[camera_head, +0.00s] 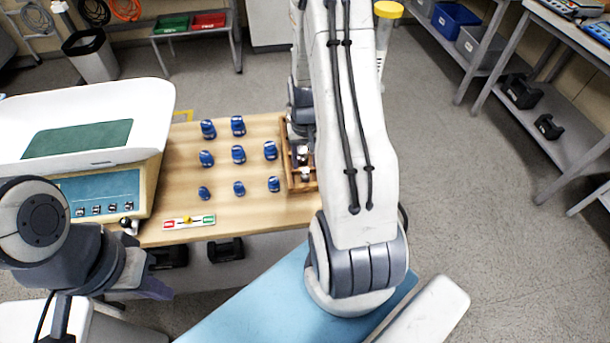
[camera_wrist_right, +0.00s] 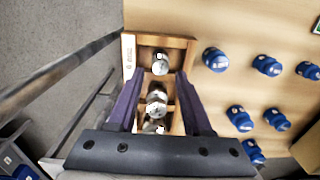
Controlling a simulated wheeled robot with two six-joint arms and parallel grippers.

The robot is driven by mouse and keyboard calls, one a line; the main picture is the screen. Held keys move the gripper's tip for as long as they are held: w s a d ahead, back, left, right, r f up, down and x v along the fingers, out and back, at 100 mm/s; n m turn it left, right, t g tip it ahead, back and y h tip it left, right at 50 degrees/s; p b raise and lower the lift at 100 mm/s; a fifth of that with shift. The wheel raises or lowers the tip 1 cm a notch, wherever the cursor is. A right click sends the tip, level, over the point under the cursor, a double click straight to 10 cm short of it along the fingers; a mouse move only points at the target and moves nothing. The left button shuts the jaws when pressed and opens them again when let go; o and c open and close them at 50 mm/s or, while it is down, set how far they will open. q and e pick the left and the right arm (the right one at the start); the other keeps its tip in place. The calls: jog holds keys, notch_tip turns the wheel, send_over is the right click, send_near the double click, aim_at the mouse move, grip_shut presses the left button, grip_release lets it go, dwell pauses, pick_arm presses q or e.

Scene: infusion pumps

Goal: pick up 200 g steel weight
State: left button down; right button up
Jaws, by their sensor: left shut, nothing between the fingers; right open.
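A wooden box (camera_head: 287,165) at the table's right edge holds steel weights in compartments; it also shows in the right wrist view (camera_wrist_right: 178,43). In that view one steel weight (camera_wrist_right: 160,64) sits in the far compartment. Another (camera_wrist_right: 157,97) stands nearer, between my fingers, with a further one (camera_wrist_right: 152,126) partly hidden behind my gripper. I cannot read which is 200 g. My right gripper (camera_wrist_right: 158,92) is open above the box, its purple fingers either side of the middle weight, not visibly gripping it. My left gripper (camera_head: 152,288) is shut and empty at the table's front left.
Several blue weights (camera_head: 238,154) stand in rows on the wooden table (camera_head: 180,172), left of the box. A white scale (camera_head: 150,108) with a green pad is at the left.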

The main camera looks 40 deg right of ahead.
aim_at(305, 170)
notch_tip(305, 170, down, 5)
jog(key=shift+s+a+f, duration=0.1)
jog(key=shift+a+f, duration=0.05)
grip_shut()
dwell(0.4)
